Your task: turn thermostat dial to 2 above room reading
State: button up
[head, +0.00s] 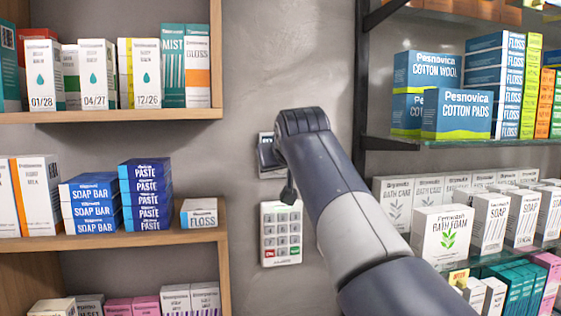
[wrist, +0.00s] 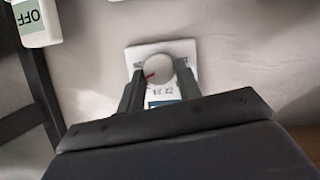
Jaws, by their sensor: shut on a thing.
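The thermostat (wrist: 188,50) is a white plate on the grey wall. In the wrist view its round pale dial (wrist: 158,69), with a red pointer mark, sits between my gripper's (wrist: 159,79) two dark fingers. The fingers are shut on the dial from both sides. A small dark display with markings shows partly below the dial, and I cannot read its figures. In the head view my arm covers most of the thermostat (head: 265,141); only its left edge and part of the display show. My fingers are hidden there.
A white keypad (head: 281,234) is on the wall below the thermostat. Wooden shelves (head: 120,116) with boxes stand at left. Glass shelves (head: 470,142) with a dark upright stand at right. A white box marked OFF (wrist: 36,20) shows in the wrist view's upper left.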

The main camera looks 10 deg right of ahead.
jog(key=shift+d+m+y, duration=0.1)
jog(key=shift+m+y, duration=0.3)
jog(key=shift+m, duration=0.1)
dwell(0.3)
jog(key=o, duration=1)
jog(key=b+v, duration=0.2)
jog(key=v, duration=0.8)
jog(key=shift+s+r, duration=0.2)
jog(key=shift+s, duration=0.15)
